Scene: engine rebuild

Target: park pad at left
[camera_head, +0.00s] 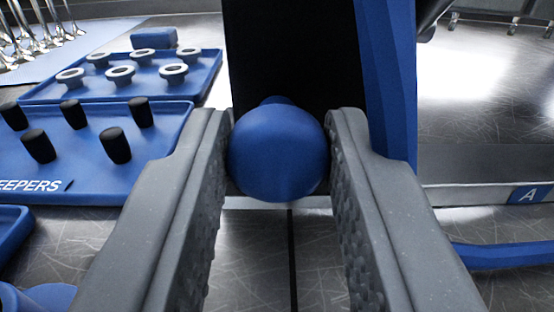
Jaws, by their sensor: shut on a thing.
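My gripper (280,170) is shut on a round blue knob (278,155), with one grey ribbed finger on each side of it. Directly behind the knob is a large upright black panel (292,50), with a blue edge (388,80) along its right side. The panel's top runs out of view. The knob hides part of the panel's lower end, and I cannot tell whether the two are joined. Nothing in view is labelled as the pad.
A blue tray marked KEEPERS (165,165) holds several black pegs at left. Behind it, a blue tray (200,80) holds several ringed pieces. A blue block (153,38) stands farther back. A blue "A" label (528,195) and blue bar (500,257) are at right.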

